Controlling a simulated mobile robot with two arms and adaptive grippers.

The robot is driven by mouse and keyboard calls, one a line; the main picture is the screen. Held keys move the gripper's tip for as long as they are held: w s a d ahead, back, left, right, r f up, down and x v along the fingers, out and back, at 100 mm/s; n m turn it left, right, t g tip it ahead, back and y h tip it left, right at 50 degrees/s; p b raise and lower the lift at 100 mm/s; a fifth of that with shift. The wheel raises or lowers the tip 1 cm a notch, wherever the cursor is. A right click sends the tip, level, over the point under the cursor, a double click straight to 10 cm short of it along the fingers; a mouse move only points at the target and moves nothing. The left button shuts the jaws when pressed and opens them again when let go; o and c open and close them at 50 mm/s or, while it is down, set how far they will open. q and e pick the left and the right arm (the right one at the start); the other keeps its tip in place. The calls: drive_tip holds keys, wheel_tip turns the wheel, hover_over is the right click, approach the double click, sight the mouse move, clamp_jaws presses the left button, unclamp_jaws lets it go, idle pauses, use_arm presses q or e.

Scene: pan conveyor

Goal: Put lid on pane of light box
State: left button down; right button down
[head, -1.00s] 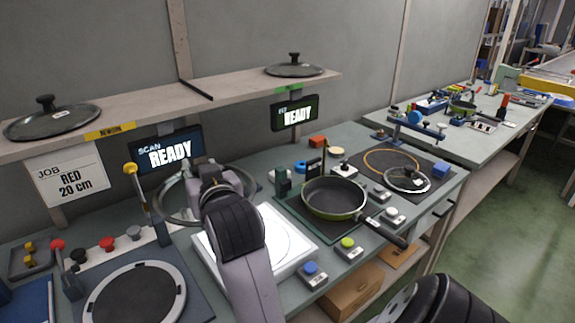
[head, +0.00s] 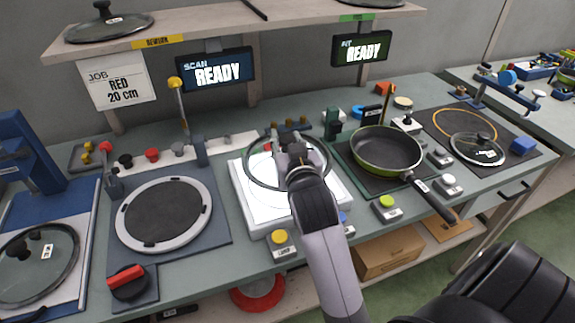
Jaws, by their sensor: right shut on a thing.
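My right gripper (head: 291,151) is shut on a clear glass lid (head: 247,171) with a dark metal rim. The lid's knob is hidden by the gripper. The lid overlaps the back part of the white light box (head: 262,221) in the head view and extends past its back edge. A gap seems to lie beneath it, but the height is hard to judge. The bright pane (head: 272,202) shows in front of the lid and through it; my wrist and forearm cover its right part. My left gripper is not in view.
A round grey plate (head: 163,212) lies left of the box. A green pan (head: 387,150) and another glass lid (head: 477,149) are to the right. More lids rest on the shelf (head: 200,25) and far left (head: 40,262). Small buttons line the front.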

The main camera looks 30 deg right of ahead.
drive_tip(key=shift+f, duration=0.7)
wheel_tip(320, 180, down, 4)
drive_tip(key=shift+f+b, duration=0.15)
drive_tip(key=shift+b, duration=0.35)
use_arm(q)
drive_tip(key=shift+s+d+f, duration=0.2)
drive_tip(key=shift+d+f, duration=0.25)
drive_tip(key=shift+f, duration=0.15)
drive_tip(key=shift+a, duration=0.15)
use_arm(e)
drive_tip(key=c, duration=1.6)
unclamp_jaws()
drive_tip(key=shift+f, duration=0.2)
drive_tip(key=shift+c, duration=0.2)
drive_tip(key=o, duration=0.5)
drive_tip(key=shift+c, duration=0.2)
drive_tip(key=shift+r, duration=0.1)
